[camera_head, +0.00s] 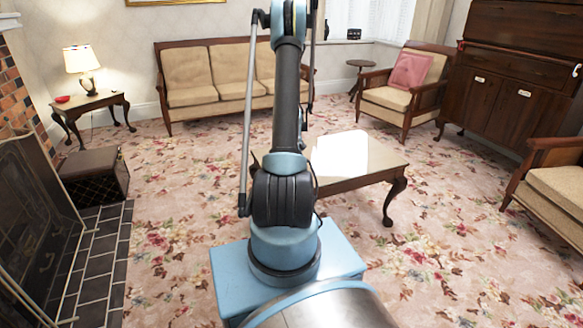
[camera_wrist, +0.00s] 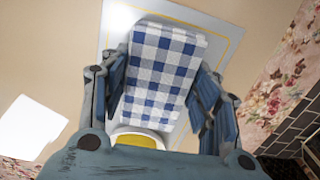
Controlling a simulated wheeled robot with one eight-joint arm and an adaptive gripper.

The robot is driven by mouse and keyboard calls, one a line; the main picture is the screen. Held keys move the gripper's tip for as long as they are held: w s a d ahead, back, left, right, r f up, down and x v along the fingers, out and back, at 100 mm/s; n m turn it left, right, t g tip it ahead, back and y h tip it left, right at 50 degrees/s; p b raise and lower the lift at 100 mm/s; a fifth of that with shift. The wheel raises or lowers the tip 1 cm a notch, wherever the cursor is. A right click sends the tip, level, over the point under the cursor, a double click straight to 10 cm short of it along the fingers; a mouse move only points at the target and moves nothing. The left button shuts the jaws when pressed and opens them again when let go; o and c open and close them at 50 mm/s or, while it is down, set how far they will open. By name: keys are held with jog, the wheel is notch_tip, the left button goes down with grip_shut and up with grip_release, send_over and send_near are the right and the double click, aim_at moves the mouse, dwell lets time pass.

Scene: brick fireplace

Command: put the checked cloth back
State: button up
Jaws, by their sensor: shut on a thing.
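In the wrist view, the blue-and-white checked cloth (camera_wrist: 163,65) is between the fingers of my gripper (camera_wrist: 163,88), which is shut on it. The cloth looks like a folded rectangle. Below it is a pale mat (camera_wrist: 225,45) with a thin yellow line along its border. I cannot tell whether the cloth touches the mat. A white-rimmed round dish with a yellow inside (camera_wrist: 135,140) shows partly between the cloth and my gripper's base. In the head view, my arm hides the gripper, the cloth and the mat.
The low wooden table (camera_head: 388,158) stands beyond my base, with a bright white patch on its top. A sofa (camera_head: 238,62) and an armchair (camera_head: 400,98) stand behind it. A dark box (camera_head: 92,175) and the fireplace tiles (camera_head: 95,265) are at left.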

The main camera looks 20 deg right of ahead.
jog(key=o, duration=1.2)
jog(key=shift+f, duration=0.1)
notch_tip(320, 180, up, 12)
jog(key=s+a+r, duration=0.8)
jog(key=a+r, duration=0.1)
jog(key=r, duration=0.2)
jog(key=s+a+r+t, duration=0.1)
jog(key=s+a+r, duration=0.1)
jog(key=s+a, duration=0.35)
jog(key=s+a+r, duration=0.2)
jog(key=s+a, duration=0.1)
jog(key=s, duration=0.6)
jog(key=s+a+r+t, duration=0.1)
jog(key=s+a+r, duration=0.1)
jog(key=s+a, duration=0.35)
jog(key=s+a+f, duration=0.1)
jog(key=s+f, duration=0.3)
jog(key=s, duration=0.7)
jog(key=shift+s+a+f, duration=0.15)
jog(key=shift+s+f, duration=0.2)
jog(key=shift+f, duration=0.05)
